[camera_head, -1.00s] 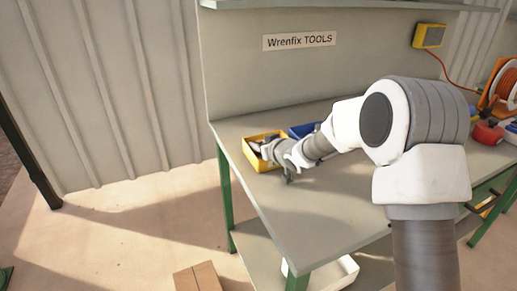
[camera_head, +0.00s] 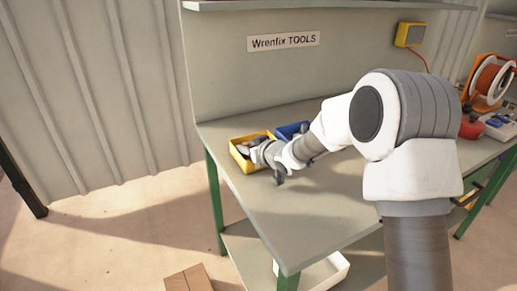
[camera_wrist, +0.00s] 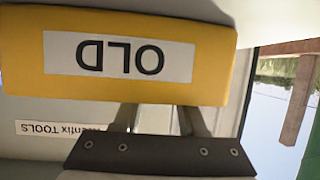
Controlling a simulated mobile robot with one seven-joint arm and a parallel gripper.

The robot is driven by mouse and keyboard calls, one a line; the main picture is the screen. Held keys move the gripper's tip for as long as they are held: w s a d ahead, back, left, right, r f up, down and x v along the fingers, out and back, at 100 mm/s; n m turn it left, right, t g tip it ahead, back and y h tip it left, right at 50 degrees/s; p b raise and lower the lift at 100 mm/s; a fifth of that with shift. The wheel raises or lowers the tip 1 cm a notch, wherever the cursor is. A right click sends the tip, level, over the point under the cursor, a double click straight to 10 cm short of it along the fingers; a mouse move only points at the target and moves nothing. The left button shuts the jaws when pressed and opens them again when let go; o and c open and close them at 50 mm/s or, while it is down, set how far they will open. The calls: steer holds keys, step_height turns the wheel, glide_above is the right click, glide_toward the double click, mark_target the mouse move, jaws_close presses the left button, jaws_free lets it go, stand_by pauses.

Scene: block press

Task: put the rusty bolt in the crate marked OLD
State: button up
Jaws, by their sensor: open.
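A yellow crate (camera_head: 240,162) stands at the bench's left end in the head view, with small dark and brownish items inside that I cannot tell apart. The wrist view shows its wall (camera_wrist: 215,50) close up, with the word OLD upside down on a pale label. My gripper (camera_head: 256,150) is open at the crate's right side. In the wrist view its two fingers pass behind the crate wall at the rim, so their tips are hidden. I cannot make out the rusty bolt in either view.
A blue bin (camera_head: 290,129) stands just right of the yellow crate, partly behind my arm. An orange cable reel (camera_head: 490,82) and a red object (camera_head: 472,126) are at the bench's right. The bench top (camera_head: 300,205) in front is clear. A cardboard box (camera_head: 188,280) lies on the floor.

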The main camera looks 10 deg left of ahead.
steer(key=p+v, duration=0.1)
steer(key=v, duration=0.9)
steer(key=shift+s+d+r, duration=0.1)
steer(key=shift+s, duration=0.05)
steer(key=shift+d+r, duration=0.2)
steer(key=shift+d, duration=0.1)
steer(key=s+d+r+m+h, duration=0.3)
steer(key=s+d+r+h, duration=0.15)
steer(key=d, duration=0.45)
steer(key=s+d+r+m+h, duration=0.2)
steer(key=s+d+r+h, duration=0.3)
steer(key=d, duration=0.4)
steer(key=s+d+m+g, duration=0.1)
steer(key=s+d+g, duration=0.1)
steer(key=s, duration=0.9)
steer(key=s+d+f+m+g, duration=0.1)
steer(key=s+d+m+g, duration=0.1)
steer(key=s, duration=0.9)
steer(key=shift+s+d+f, duration=0.2)
steer(key=shift+d, duration=0.45)
steer(key=shift+r+y+p, duration=0.15)
steer(key=shift+y+p, duration=0.1)
steer(key=shift+p, duration=0.15)
step_height(320, 180, up, 13)
steer(key=p, duration=1.3)
